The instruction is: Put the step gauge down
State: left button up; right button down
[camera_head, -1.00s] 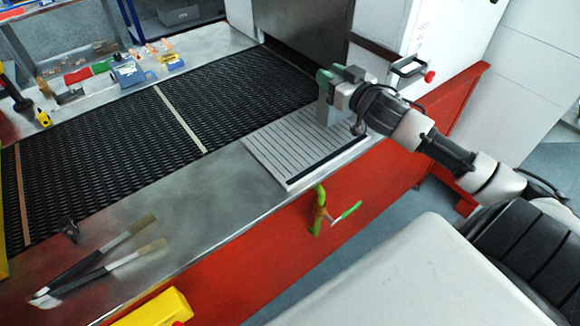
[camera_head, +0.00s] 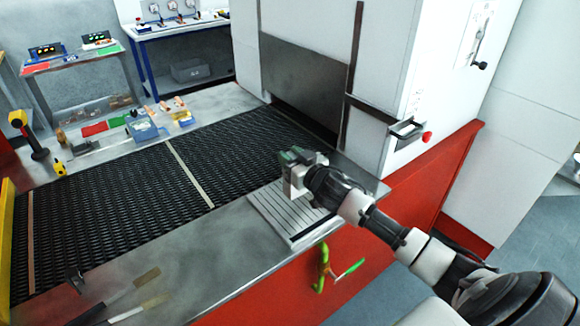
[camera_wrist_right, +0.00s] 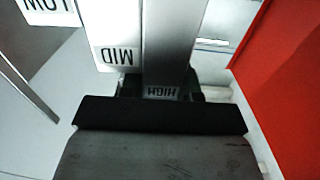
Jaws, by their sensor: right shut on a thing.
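My right gripper (camera_head: 297,174) is shut on the step gauge (camera_head: 294,187), a grey block, at the far edge of the grooved light-grey plate (camera_head: 279,217). In the right wrist view the gauge (camera_wrist_right: 165,40) shows pale stepped faces marked LOW, MID and HIGH, and the gripper (camera_wrist_right: 158,86) holds it by the HIGH end. The gauge's underside is hidden, so I cannot tell whether it touches the plate. My left gripper is not in view.
The black mesh belt (camera_head: 120,205) runs left of the plate into the white machine (camera_head: 325,40). A green-handled valve (camera_head: 323,270) sticks out of the red front. Two long-handled tools (camera_head: 135,292) lie on the front ledge. A blue box (camera_head: 143,131) stands on the back ledge.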

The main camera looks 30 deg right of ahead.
notch_tip(320, 180, down, 4)
jog(key=shift+w, duration=0.15)
dwell(0.3)
jog(key=shift+f, duration=0.15)
jog(key=c, duration=0.8)
grip_release()
jog(key=s+b, duration=0.2)
jog(key=s, duration=1)
jog(key=shift+d, duration=0.45)
